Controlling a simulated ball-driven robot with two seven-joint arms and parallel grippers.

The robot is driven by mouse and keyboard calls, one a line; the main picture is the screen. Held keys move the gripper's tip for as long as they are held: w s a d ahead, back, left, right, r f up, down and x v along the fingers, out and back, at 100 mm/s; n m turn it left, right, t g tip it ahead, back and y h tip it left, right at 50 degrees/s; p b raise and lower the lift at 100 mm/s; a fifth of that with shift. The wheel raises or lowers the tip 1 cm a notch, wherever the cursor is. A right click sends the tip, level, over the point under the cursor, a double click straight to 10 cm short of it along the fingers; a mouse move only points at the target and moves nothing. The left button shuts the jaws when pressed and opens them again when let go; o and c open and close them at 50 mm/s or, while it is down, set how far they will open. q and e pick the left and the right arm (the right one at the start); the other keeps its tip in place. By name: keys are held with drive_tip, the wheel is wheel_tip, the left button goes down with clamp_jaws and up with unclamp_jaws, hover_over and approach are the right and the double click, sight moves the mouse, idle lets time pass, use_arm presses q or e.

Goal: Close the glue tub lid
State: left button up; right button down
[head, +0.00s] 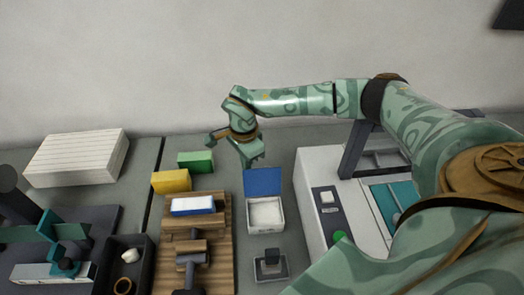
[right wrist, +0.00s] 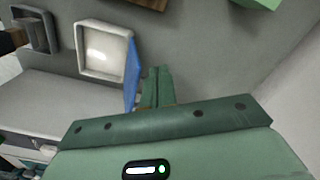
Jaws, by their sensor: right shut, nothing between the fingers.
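The glue tub (head: 265,215) is a white square tub with pale contents, standing on the grey table at the middle. Its blue lid (head: 262,181) is open and stands up at the tub's far edge. My right gripper (head: 252,160) is just behind the lid, shut and empty. In the right wrist view, the fingertips (right wrist: 157,78) are close beside the blue lid (right wrist: 132,74), on the side away from the tub opening (right wrist: 104,50). I cannot tell whether they touch the lid. My left gripper is not in view.
A wooden board (head: 219,256) with a blue-and-white block (head: 193,205) lies left of the tub. Yellow (head: 171,181) and green (head: 195,161) blocks stand behind it. A white machine (head: 315,180) is at the right. A small grey holder (head: 270,266) sits in front of the tub.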

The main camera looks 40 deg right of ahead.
drive_tip(key=shift+f, duration=0.3)
drive_tip(key=shift+s, duration=0.1)
